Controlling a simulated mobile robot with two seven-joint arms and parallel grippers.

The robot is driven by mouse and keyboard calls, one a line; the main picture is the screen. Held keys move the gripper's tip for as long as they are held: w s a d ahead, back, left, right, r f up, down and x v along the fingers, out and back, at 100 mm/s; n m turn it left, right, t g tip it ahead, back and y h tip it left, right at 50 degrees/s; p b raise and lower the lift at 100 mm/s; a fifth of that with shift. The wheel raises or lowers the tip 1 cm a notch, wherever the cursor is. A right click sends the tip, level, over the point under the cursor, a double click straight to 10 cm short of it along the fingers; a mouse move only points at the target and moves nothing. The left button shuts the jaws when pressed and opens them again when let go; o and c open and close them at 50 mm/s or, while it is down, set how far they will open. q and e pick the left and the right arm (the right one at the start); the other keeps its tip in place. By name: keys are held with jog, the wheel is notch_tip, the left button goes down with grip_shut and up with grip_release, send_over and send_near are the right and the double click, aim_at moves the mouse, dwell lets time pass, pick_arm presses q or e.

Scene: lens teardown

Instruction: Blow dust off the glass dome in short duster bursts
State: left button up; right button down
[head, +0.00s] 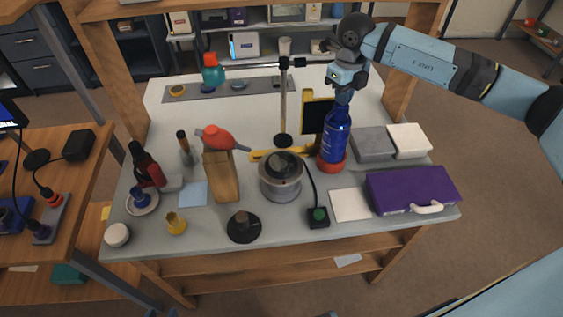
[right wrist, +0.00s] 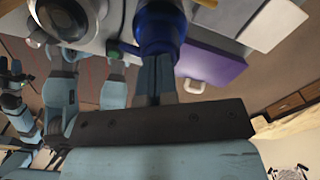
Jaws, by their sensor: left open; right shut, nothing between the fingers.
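A round grey metal housing (head: 281,182) stands mid-table, with a dark glass dome (head: 282,163) on top. The dome also shows at the top left of the right wrist view (right wrist: 62,14). A blue bottle (head: 334,145), perhaps the duster, stands upright on a red base right of the housing. My right gripper (head: 342,97) is shut and empty, pointing down at the top of the bottle. In the right wrist view its fingers (right wrist: 158,72) meet the blue bottle (right wrist: 160,27); I cannot tell whether they touch.
A red bulb blower (head: 216,138) rests on a wooden block (head: 222,178). A lamp post (head: 283,110) and a yellow-framed black panel (head: 316,115) stand behind the housing. A purple case (head: 412,190) and grey and white boxes lie right. A cable runs to a green button (head: 319,214).

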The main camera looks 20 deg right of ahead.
dwell(0.4)
jog(key=shift+r+p, duration=0.75)
jog(key=shift+r, duration=0.75)
notch_tip(320, 180, up, 5)
jog(key=p, duration=0.2)
jog(key=shift+p, duration=0.3)
